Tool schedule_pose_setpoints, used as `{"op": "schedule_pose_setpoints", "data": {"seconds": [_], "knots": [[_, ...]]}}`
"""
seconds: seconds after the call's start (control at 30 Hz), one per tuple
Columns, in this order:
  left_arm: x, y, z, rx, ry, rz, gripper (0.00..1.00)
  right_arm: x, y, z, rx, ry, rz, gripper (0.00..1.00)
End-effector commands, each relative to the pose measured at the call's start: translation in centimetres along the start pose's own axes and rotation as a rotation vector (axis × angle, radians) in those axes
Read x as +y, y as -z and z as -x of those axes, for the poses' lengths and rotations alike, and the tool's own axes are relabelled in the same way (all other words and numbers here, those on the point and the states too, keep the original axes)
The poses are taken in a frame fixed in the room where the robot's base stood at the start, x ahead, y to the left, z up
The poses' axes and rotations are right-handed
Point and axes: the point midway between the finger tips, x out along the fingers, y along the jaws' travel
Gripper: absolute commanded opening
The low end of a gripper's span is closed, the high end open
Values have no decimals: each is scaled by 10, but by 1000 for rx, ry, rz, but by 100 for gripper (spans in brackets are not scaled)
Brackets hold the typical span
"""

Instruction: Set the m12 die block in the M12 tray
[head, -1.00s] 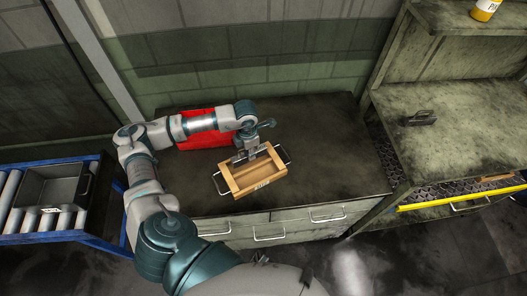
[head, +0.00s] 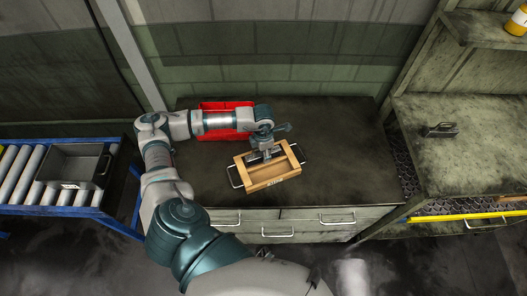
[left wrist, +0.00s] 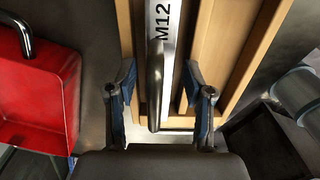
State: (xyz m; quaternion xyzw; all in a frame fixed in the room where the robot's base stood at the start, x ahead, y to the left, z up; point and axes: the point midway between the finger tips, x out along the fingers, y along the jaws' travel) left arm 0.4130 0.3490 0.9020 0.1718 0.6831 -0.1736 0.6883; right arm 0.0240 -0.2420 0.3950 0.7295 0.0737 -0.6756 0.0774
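The wooden tray (head: 277,182) sits on the bench under my left gripper, with a metal handle at each end. The m12 die block (head: 252,158) is a metal block at the tray's back left part, partly hidden by the gripper. In the left wrist view a white M12 label (left wrist: 163,30) and a metal bar handle (left wrist: 155,85) show, with the tray's wood on both sides. My left gripper (head: 263,152) points down over the block. Its fingers (left wrist: 157,100) stand apart on both sides of the bar handle, with gaps visible. My right gripper is not in view.
A red bin (head: 226,106) stands behind my left arm on the bench (head: 335,150). A dark block with a handle (head: 440,130) sits on the right shelf unit. A grey bin (head: 72,168) rests on the roller conveyor at left. The bench right of the tray is clear.

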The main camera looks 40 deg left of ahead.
Motion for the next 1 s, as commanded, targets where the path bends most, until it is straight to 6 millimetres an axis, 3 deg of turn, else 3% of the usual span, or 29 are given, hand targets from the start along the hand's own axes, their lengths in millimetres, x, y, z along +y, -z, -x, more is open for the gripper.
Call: {"op": "schedule_pose_setpoints", "data": {"seconds": [0.17, 0.27, 0.7, 1.0], "knots": [[0, 0, 3, -1, 0, 0, 52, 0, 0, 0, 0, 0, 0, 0], [0, -1, 15, -4, -1, 0, 52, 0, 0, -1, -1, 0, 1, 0], [0, -1, 104, -3, -2, -1, 52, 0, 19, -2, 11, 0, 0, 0], [0, 0, 121, -1, 0, -1, 52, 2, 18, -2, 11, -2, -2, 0]]}}
